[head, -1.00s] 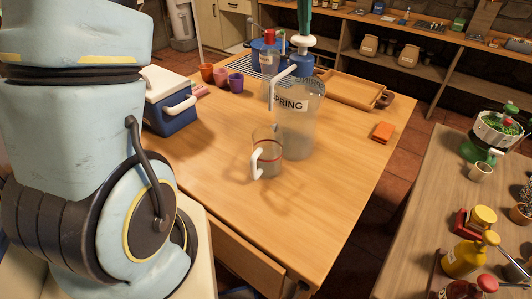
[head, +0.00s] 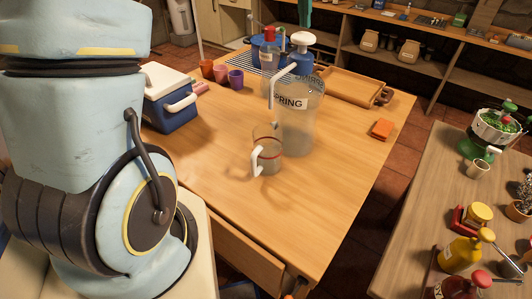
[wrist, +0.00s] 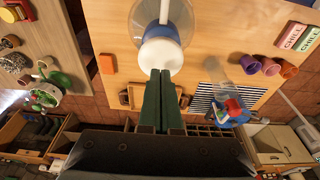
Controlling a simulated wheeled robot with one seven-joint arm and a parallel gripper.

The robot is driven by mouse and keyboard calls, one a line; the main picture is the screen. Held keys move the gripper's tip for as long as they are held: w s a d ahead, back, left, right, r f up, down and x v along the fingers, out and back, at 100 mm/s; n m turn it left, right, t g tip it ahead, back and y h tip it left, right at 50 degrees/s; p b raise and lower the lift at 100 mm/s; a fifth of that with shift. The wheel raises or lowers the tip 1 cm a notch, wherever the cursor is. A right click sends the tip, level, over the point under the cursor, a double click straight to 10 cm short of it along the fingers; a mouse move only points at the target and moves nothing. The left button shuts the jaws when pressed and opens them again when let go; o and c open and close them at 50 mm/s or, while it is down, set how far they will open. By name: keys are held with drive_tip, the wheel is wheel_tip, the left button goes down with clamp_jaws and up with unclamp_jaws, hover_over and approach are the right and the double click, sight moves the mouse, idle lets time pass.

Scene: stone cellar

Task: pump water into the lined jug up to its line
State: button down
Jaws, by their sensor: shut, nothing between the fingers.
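The lined jug (head: 267,160), clear with a white handle and a red line, stands upright on the wooden table. The large clear water bottle (head: 296,128) with a "SPRING" label stands just behind it. Its white pump head (head: 302,38) tops a blue collar, and its white spout reaches down over the jug. I cannot make out the water level in the jug. My gripper (head: 304,24) has green fingers, shut and empty, just above the pump head. In the wrist view, the shut fingers (wrist: 162,72) point at the white pump head (wrist: 160,57).
A blue cooler (head: 170,97) and several cups (head: 221,76) stand on the left of the table. A wooden tray (head: 345,88) lies behind the bottle, and an orange block (head: 381,129) lies at right. The table front is clear. A side table (head: 410,240) holds bottles and plants.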

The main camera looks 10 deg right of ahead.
sight(303, 34)
drive_tip(key=shift+f, duration=0.25)
drive_tip(key=shift+f+b, duration=1.25)
drive_tip(key=shift+f, duration=0.6)
drive_tip(key=shift+r, duration=0.1)
drive_tip(key=shift+r+p, duration=1.65)
drive_tip(key=shift+r, duration=0.3)
drive_tip(key=shift+r, duration=0.1)
drive_tip(key=shift+f, duration=0.2)
